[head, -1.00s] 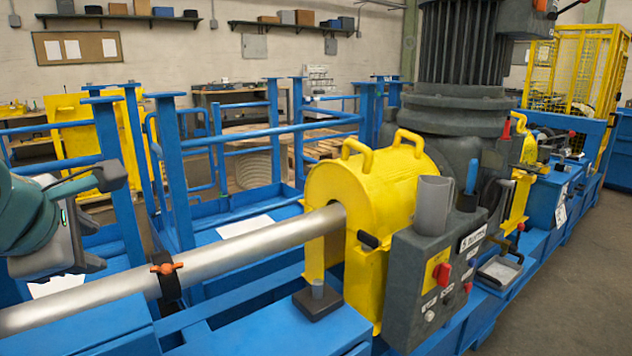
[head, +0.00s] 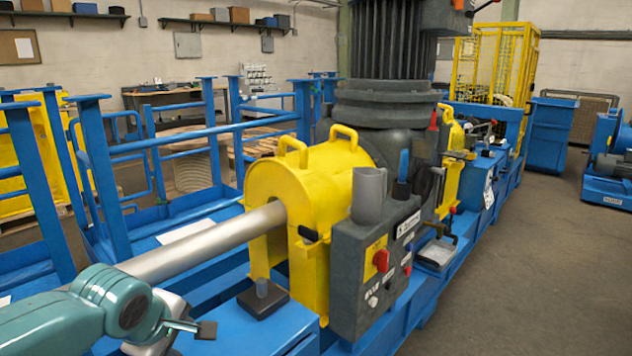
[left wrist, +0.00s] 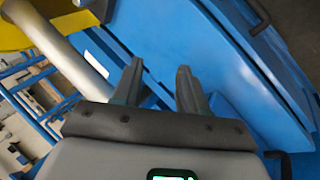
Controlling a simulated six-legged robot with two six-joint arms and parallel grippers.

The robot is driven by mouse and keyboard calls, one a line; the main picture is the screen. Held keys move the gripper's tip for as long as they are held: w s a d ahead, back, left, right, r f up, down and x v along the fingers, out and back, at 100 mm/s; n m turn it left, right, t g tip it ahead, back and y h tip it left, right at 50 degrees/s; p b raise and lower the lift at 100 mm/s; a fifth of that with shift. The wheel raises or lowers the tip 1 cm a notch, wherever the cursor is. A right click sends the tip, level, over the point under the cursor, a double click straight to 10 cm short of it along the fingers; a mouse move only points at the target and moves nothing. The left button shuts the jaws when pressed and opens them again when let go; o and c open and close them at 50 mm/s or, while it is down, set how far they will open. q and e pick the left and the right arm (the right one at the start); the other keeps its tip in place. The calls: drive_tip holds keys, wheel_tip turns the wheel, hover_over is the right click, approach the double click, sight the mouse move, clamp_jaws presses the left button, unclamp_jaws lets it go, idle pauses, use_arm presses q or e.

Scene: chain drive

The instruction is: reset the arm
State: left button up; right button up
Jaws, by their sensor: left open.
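My left arm comes in at the lower left of the head view, in front of the silver shaft (head: 205,242). Only part of the left gripper (head: 190,338) shows there, at the bottom edge. In the left wrist view the two fingers of the left gripper (left wrist: 157,85) stand apart with nothing between them. Blue frame surface (left wrist: 225,60) lies beyond the fingertips, and the shaft (left wrist: 60,50) passes to their left. My right gripper is in neither view.
A yellow guard (head: 305,180) covers the shaft's right end. A grey control box (head: 375,265) with a red knob (head: 381,260) stands in front of it. A small black block (head: 262,300) sits on the blue frame. Open floor (head: 545,270) lies to the right.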

use_arm(q)
drive_tip(key=s+d+f+m+g+h, duration=0.1)
drive_tip(key=s+d+f+m, duration=0.15)
drive_tip(key=f, duration=0.65)
drive_tip(key=s+d+f+m+g+h, duration=0.1)
drive_tip(key=d+f+m+g, duration=0.2)
drive_tip(key=f, duration=0.6)
drive_tip(key=s+d+f+m+h, duration=0.1)
drive_tip(key=s+d+f+m, duration=0.2)
drive_tip(key=f, duration=0.6)
drive_tip(key=s+d+f+m+g+h, duration=0.15)
drive_tip(key=s+d+f+m, duration=0.3)
drive_tip(key=s+f, duration=0.95)
wheel_tip(320, 180, down, 9)
drive_tip(key=s+b, duration=0.1)
drive_tip(key=b, duration=0.9)
wheel_tip(320, 180, up, 28)
drive_tip(key=p, duration=2.8)
drive_tip(key=shift+s+d, duration=0.2)
drive_tip(key=shift+d, duration=0.05)
drive_tip(key=shift+a+f+g, duration=0.1)
drive_tip(key=shift+f+g, duration=0.05)
drive_tip(key=shift+g, duration=0.1)
